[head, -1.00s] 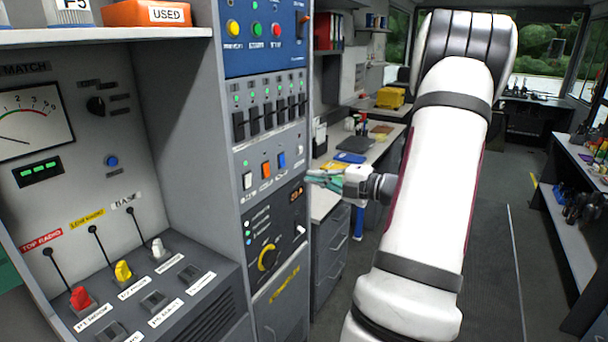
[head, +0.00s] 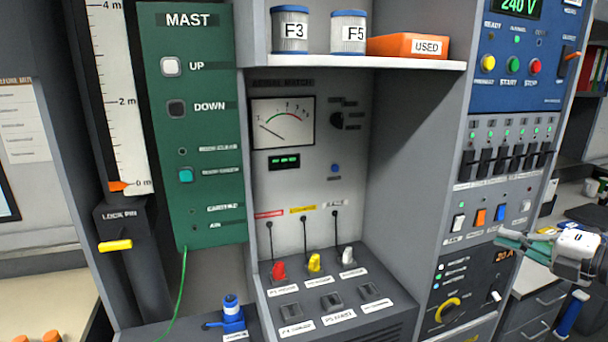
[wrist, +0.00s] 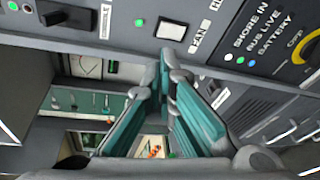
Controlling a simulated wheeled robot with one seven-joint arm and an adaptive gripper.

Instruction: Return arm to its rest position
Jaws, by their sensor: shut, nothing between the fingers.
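My gripper (head: 506,240) is at the right edge of the head view, in front of the right edge of the grey power panel (head: 466,240). Its teal fingers point left and are shut with nothing between them. The fingers also show in the wrist view (wrist: 166,62), reaching up toward the panel face with its FAN switch (wrist: 172,31). Whether the fingertips touch the panel cannot be told. Most of my arm is outside the head view.
The green MAST panel (head: 195,130) stands at left, beside the lock pin with its yellow handle (head: 115,245). Red, yellow and white plugs (head: 314,263) stand on the console. A shelf (head: 380,63) above holds two canisters and an orange box (head: 407,46). Drawers (head: 535,310) stand at lower right.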

